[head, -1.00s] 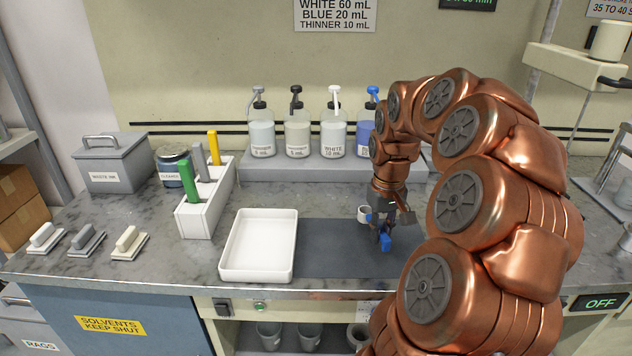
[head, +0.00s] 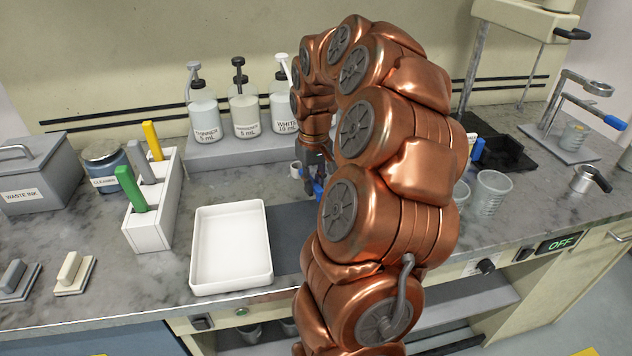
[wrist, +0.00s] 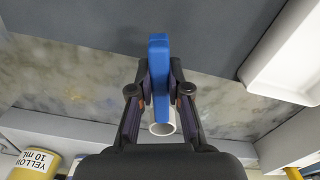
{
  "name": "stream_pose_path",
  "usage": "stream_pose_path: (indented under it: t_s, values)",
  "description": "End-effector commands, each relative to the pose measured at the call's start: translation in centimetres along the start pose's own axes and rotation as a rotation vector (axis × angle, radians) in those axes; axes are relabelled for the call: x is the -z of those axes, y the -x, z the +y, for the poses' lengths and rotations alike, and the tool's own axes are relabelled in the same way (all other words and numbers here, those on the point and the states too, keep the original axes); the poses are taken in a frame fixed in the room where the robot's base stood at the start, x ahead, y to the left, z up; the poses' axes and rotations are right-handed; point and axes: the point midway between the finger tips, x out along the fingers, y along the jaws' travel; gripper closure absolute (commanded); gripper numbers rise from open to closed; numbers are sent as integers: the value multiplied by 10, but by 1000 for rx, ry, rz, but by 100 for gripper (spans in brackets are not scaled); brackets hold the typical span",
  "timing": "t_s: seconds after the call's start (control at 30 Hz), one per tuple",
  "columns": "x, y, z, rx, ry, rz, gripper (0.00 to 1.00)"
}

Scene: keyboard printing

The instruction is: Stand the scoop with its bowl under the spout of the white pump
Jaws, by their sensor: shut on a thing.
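The scoop has a blue handle (head: 318,188) and a small pale round bowl (head: 296,169). My gripper (wrist: 160,85) is shut on the blue handle, which stands between its two fingers in the wrist view. The bowl (wrist: 162,128) shows partly behind the gripper there. In the head view the bowl is in front of the bottle shelf, apart from the pumps. The white pump (head: 283,118), labelled WHITE 10 mL, stands on the shelf with its white spout (head: 280,57) on top. My arm partly covers it. I cannot tell how high the scoop is.
Two other pump bottles (head: 204,115) (head: 243,108) stand left of the white pump on the grey shelf (head: 230,151). A white tray (head: 231,284) and a dark mat (head: 285,235) lie in front. Clear cups (head: 490,195) stand right of my arm. Bare marble lies between mat and shelf.

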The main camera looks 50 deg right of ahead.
Motion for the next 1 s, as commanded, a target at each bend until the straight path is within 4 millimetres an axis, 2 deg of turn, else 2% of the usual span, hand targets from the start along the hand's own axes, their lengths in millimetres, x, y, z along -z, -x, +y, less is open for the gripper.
stream_pose_path:
  t_s: [0.63, 1.0]
  values:
    - [37, -13, 13, 1, -2, -4, 100]
    - [56, -30, 18, 1, -3, -1, 100]
